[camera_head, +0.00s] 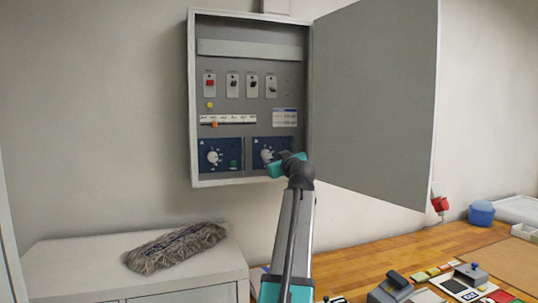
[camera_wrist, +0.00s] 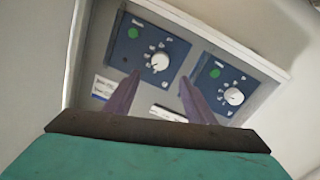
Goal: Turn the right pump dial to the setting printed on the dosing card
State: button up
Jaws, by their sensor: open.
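The right pump dial (camera_head: 267,156) is a white knob on a dark blue panel, low in the open cabinet. My gripper (camera_head: 287,162) is in front of that panel and partly covers it. In the wrist view, which looks turned over, the same dial (camera_wrist: 160,61) shows just beyond my open, empty gripper (camera_wrist: 159,78). The fingers appear apart from the knob. The left pump dial (camera_head: 214,156) also shows in the wrist view (camera_wrist: 234,96). A white card with a blue header (camera_head: 285,117), likely the dosing card, is above the right dial; its print is too small to read.
The cabinet door (camera_head: 375,100) stands open to the right of my arm. Several switches (camera_head: 232,85) and a slider strip (camera_head: 228,119) are above the dials. A grey mop head (camera_head: 176,246) lies on the white cupboard. The wooden table (camera_head: 390,265) holds several small items.

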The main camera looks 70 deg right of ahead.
aim_at(267, 154)
jog(key=p+x, duration=0.3)
jog(key=x, duration=0.6)
jog(key=shift+a+r, duration=0.1)
jog(key=shift+p+x, duration=0.3)
jog(key=shift+x, duration=0.6)
jog(key=c, duration=1)
jog(key=shift+c, duration=0.2)
